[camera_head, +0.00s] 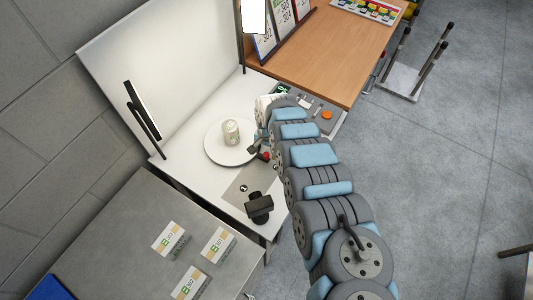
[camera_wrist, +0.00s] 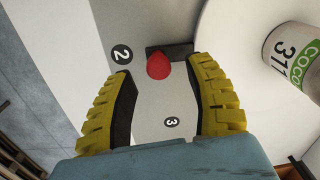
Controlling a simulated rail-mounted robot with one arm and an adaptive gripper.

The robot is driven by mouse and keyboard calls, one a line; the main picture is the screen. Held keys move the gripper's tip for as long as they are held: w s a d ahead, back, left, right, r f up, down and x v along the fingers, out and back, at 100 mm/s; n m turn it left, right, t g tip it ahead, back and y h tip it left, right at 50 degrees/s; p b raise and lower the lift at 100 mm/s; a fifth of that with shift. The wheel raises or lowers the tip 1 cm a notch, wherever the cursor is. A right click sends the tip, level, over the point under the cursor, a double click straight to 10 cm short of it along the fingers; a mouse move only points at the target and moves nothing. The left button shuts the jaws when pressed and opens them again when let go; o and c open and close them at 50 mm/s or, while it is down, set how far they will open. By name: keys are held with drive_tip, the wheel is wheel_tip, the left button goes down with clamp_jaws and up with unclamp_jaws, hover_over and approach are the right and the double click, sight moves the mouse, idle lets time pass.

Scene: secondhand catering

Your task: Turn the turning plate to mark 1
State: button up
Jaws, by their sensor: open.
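The turning plate (camera_head: 212,150) is a round white disc on the white bench, with a pale can (camera_head: 231,132) upright on it. In the wrist view, part of the plate (camera_wrist: 225,30) shows at the upper right, and the can (camera_wrist: 291,50) reads 311 and COCO.
A black device (camera_head: 259,207) stands at the bench's front. A grey table (camera_head: 120,225) with several labelled cards lies at lower left. A wooden table (camera_head: 340,50) and a control box with an orange button (camera_head: 327,115) are beyond my arm. Upright dark bars (camera_head: 143,110) stand left.

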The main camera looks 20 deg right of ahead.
drive_tip(key=shift+f, duration=0.95)
clamp_jaws()
